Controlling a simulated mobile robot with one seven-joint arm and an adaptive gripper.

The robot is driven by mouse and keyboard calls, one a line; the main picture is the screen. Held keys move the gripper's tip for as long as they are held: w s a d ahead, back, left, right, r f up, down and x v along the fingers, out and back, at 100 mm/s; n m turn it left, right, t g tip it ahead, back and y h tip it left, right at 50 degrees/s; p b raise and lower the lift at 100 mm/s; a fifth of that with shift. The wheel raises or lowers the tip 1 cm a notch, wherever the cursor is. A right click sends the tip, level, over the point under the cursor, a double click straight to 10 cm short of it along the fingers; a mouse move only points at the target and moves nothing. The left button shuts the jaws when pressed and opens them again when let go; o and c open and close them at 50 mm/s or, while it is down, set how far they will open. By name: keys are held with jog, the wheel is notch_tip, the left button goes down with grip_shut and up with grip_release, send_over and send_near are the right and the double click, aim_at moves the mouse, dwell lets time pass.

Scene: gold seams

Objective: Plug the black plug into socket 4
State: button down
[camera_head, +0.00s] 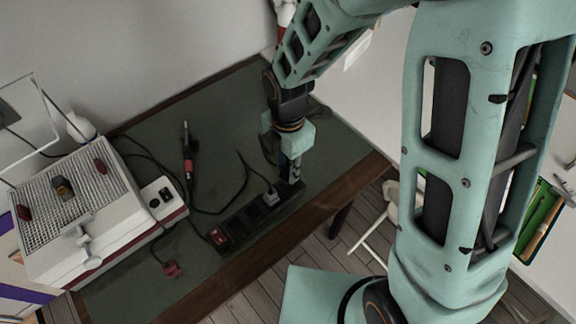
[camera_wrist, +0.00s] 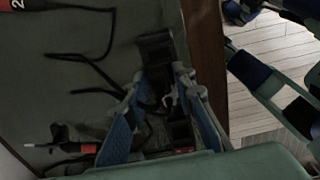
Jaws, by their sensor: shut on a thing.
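My gripper (camera_head: 288,173) points down at the right end of a black power strip (camera_head: 240,222) near the bench's front edge. In the wrist view my gripper (camera_wrist: 160,78) has its fingers closed around a dark thing, which I take for the black plug. The plug is mostly hidden and blends with the dark strip. I cannot tell whether it is above the strip or in a socket. A grey plug (camera_head: 270,198) with a black cable sits in the strip just left of my gripper. Socket numbers are not readable.
A red switch (camera_head: 220,237) is at the strip's left end. A red plug (camera_head: 172,268) lies on the green mat (camera_head: 130,290). A soldering iron (camera_head: 187,150), loose black cables and a white boxy machine (camera_head: 75,205) are to the left. The wooden bench edge (camera_head: 235,275) is close in front.

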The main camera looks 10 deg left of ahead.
jog(key=shift+f+b, duration=1.65)
jog(key=shift+f, duration=0.65)
jog(key=shift+f+b, duration=0.3)
jog(key=shift+f, duration=0.3)
dwell(0.6)
jog(key=c, duration=1.5)
grip_release()
jog(key=shift+c, duration=0.2)
notch_tip(320, 180, up, 12)
jog(key=shift+r, duration=0.1)
